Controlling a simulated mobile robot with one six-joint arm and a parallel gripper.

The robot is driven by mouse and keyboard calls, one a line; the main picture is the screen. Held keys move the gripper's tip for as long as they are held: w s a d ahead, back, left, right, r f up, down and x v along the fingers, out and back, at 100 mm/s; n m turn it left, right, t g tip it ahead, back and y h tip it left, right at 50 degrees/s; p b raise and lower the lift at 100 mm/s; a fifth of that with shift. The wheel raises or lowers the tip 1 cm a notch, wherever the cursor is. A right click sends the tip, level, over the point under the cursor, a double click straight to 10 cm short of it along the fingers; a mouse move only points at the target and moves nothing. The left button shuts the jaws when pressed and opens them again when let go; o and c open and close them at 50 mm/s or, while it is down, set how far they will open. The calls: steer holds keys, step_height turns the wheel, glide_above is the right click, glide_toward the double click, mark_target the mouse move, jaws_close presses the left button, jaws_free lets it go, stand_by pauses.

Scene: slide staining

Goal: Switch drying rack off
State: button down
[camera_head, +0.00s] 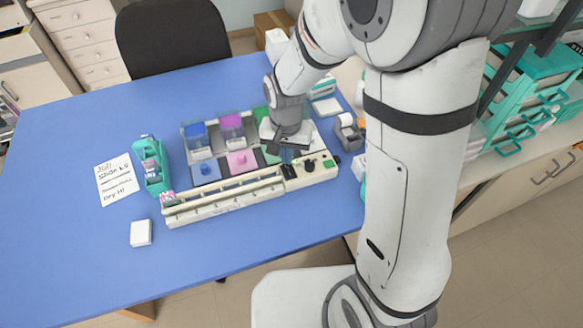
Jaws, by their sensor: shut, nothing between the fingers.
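The drying rack appears to be the long cream unit (225,203) along the front of the staining station on the blue table. A control panel with dark knobs and a small green light or button (337,160) sits at its right end. My gripper (287,155) points down just behind and left of this panel, close to it. Its jaws are shut and empty. I cannot tell whether the fingertips touch the panel. My gripper and wrist hide part of the station behind. The position of the rack's switch is too small to tell.
Blue and pink staining jars (232,126) stand at the back of the station. A teal slide holder (154,170), a handwritten note (117,180) and a white block (141,233) lie to the left. A grey dispenser (348,132) stands right.

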steer(key=shift+f+b, duration=0.55)
steer(key=shift+f, duration=0.2)
stand_by(0.3)
steer(key=shift+r+p, duration=2.55)
steer(key=shift+r, duration=1)
steer(key=s+d+r+n+t+b, duration=0.1)
steer(key=s+d+r+n+t, duration=0.1)
steer(key=s+d+r, duration=1.1)
steer(key=shift+r+n+t, duration=0.35)
steer(key=shift+n+t, duration=0.05)
steer(key=shift+t, duration=0.3)
